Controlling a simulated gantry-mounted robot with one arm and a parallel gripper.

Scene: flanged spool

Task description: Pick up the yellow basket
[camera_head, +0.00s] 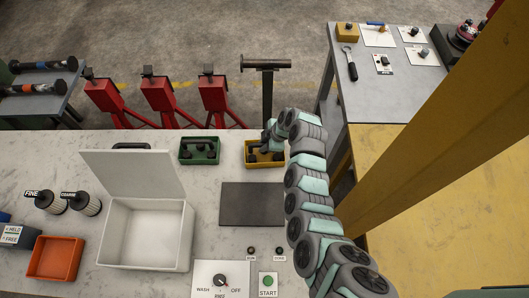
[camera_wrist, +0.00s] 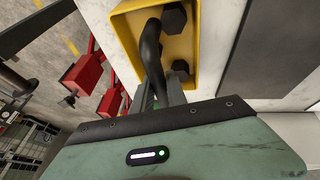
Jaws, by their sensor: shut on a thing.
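The yellow basket (camera_head: 264,161) stands near the far edge of the marbled worktop, right of a similar green basket. It holds dark bolt-like pieces and has a dark arched handle. In the wrist view the yellow basket (camera_wrist: 199,75) fills the top middle, with dark hexagonal heads inside and the black handle (camera_wrist: 151,50) running toward my gripper. My gripper (camera_head: 268,141) reaches down at the basket from the right. In the wrist view my gripper (camera_wrist: 160,98) is shut on the handle. The fingertips are partly hidden. I cannot tell whether the basket touches the worktop.
The green basket (camera_head: 200,150) is close on the left. A dark grey mat (camera_head: 252,204) lies in front. A white open-lidded box (camera_head: 146,235) and an orange tray (camera_head: 54,258) stand left. A dark post with a crossbar (camera_head: 266,85) rises behind. A yellow beam (camera_head: 440,130) is at right.

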